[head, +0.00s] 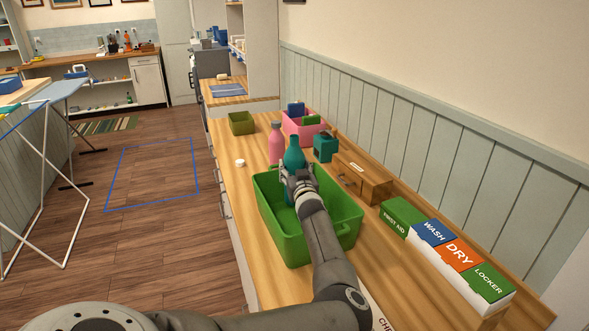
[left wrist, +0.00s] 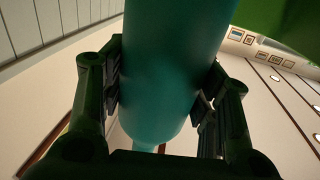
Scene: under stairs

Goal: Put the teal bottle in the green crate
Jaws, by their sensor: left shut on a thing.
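The teal bottle (head: 294,152) stands roughly upright over the green crate (head: 270,222), its lower part inside the crate's outline. My left gripper (head: 297,180) is shut on the bottle from the near side. In the left wrist view the teal bottle (left wrist: 170,65) fills the space between the two fingers of my left gripper (left wrist: 162,95). A piece of green crate (left wrist: 285,22) shows at its upper right. Whether the bottle's base touches the crate floor is hidden. My right gripper is not in view.
A pink bottle (head: 276,143) stands just behind the crate. A pink bin (head: 296,133), an olive box (head: 241,123), a teal mug (head: 325,147) and a wooden box (head: 362,178) are farther along the counter. Labelled boxes (head: 445,250) line the right side.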

